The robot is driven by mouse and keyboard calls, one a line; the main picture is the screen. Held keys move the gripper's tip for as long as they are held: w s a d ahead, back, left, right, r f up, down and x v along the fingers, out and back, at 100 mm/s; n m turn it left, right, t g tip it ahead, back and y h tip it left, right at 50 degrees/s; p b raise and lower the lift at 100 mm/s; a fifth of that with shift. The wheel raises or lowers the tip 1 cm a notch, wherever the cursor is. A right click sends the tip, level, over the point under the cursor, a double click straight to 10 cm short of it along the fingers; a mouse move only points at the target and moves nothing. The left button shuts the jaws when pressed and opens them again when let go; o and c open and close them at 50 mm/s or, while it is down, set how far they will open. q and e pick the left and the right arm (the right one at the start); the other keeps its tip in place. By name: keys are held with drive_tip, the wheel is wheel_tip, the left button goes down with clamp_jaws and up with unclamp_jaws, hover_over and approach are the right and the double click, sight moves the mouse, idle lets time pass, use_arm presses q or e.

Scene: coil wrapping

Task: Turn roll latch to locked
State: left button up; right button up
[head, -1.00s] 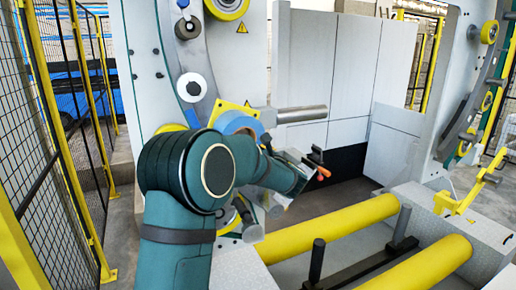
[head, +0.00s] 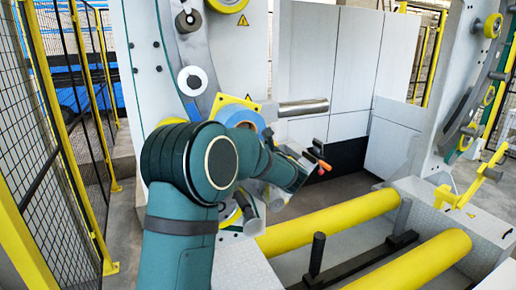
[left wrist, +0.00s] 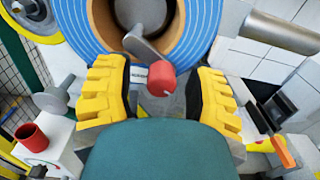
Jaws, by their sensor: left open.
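The roll latch is a short grey lever with a red knob (left wrist: 161,82), seen in the left wrist view in front of the dark core of the roll. The blue-edged roll (left wrist: 90,22) with a brown inner ring fills the top of that view; part of it shows in the head view (head: 238,117). My left gripper (left wrist: 168,90) is open, with one ridged yellow finger on each side of the red knob. The knob appears between the fingertips without visible contact. In the head view my left arm hides the latch and most of the gripper. My right gripper is not seen.
A metal shaft (head: 303,107) sticks out beside the roll. An orange-tipped handle (head: 325,165) is just past my wrist; a red cup-shaped part (left wrist: 32,137) is at lower left in the wrist view. Yellow rollers (head: 330,220) lie low at right; mesh fencing (head: 50,130) stands left.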

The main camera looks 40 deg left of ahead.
use_arm(q)
drive_tip(key=v, duration=1.2)
drive_tip(key=shift+f, duration=0.15)
